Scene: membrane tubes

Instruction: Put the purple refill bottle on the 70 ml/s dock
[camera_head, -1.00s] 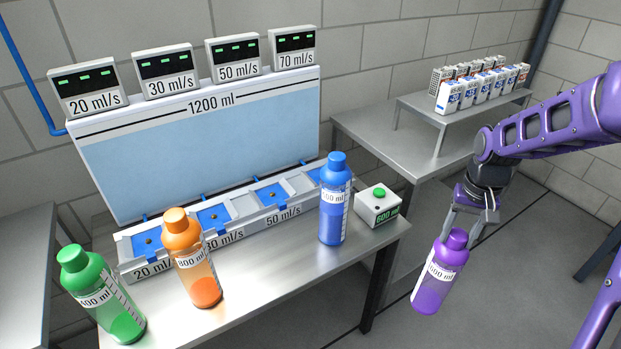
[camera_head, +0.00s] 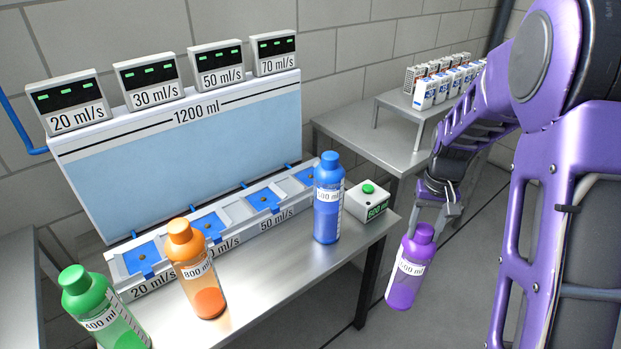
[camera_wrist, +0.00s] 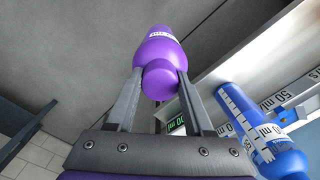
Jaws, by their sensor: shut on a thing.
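My gripper (camera_head: 432,214) is shut on the purple refill bottle (camera_head: 407,268) at its cap and holds it, slightly tilted, off the right end of the table. In the wrist view the purple bottle (camera_wrist: 160,56) sits between the two fingers. The dock row (camera_head: 235,235) lies along the back of the table, with visible labels 20, 30 and 50 ml/s. The 70 ml/s display (camera_head: 275,52) is at the right end of the top row. The dock below it is mostly hidden behind the blue bottle (camera_head: 327,205).
An orange bottle (camera_head: 195,268) and a green bottle (camera_head: 100,310) stand at the table's front left. A white box with a green button (camera_head: 367,200) is right of the blue bottle. A side table (camera_head: 350,135) with small cartons on a stand is behind.

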